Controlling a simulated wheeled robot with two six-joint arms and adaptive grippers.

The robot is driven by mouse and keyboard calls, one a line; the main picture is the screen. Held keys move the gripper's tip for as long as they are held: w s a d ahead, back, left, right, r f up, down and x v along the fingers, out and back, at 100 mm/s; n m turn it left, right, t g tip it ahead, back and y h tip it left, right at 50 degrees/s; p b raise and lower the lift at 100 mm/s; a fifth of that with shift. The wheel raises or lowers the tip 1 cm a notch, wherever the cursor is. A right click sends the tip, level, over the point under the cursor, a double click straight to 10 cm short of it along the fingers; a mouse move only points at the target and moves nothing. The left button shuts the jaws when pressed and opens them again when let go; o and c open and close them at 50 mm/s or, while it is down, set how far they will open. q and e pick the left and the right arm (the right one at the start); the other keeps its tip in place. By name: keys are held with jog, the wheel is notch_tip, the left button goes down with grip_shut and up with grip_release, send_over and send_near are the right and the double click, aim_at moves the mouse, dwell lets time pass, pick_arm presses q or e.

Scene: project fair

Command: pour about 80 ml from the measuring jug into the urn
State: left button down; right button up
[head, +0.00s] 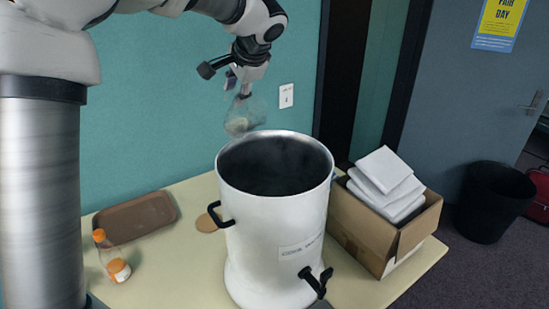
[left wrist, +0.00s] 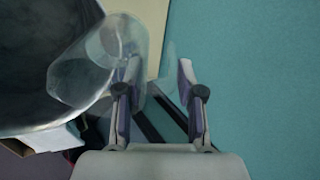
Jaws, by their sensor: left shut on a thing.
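The urn (head: 262,240) is a large white pot with an open top, dark inside, black side handles and a black tap at the front. Its inside and metal rim (left wrist: 48,128) show at the left of the left wrist view. My left gripper (head: 241,92) is shut on the clear measuring jug (head: 246,116), above and behind the urn's back-left rim. The jug (left wrist: 98,62) looks tilted in the left wrist view, partly overlapping the urn's opening. The left gripper (left wrist: 157,72) also shows there. I cannot make out the liquid level or any stream. My right gripper is out of view.
A cardboard box (head: 365,236) with white folded cloths or papers (head: 385,180) stands right of the urn. A brown tray (head: 135,217), an orange-capped bottle (head: 112,258) and a small round mat (head: 206,223) are on the table to the left. A teal wall (head: 160,100) stands close behind.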

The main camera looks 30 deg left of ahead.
pick_arm(q)
jog(key=shift+f, duration=0.1)
dwell(0.5)
jog(key=shift+a+h, duration=0.25)
jog(key=shift+h, duration=0.15)
jog(key=w+a+f+g+h, duration=0.1)
jog(key=a+f+h, duration=0.1)
jog(key=a+h, duration=0.5)
jog(key=shift+w+a+f+g, duration=0.15)
jog(key=shift+w+g, duration=0.2)
jog(key=shift+g, duration=0.05)
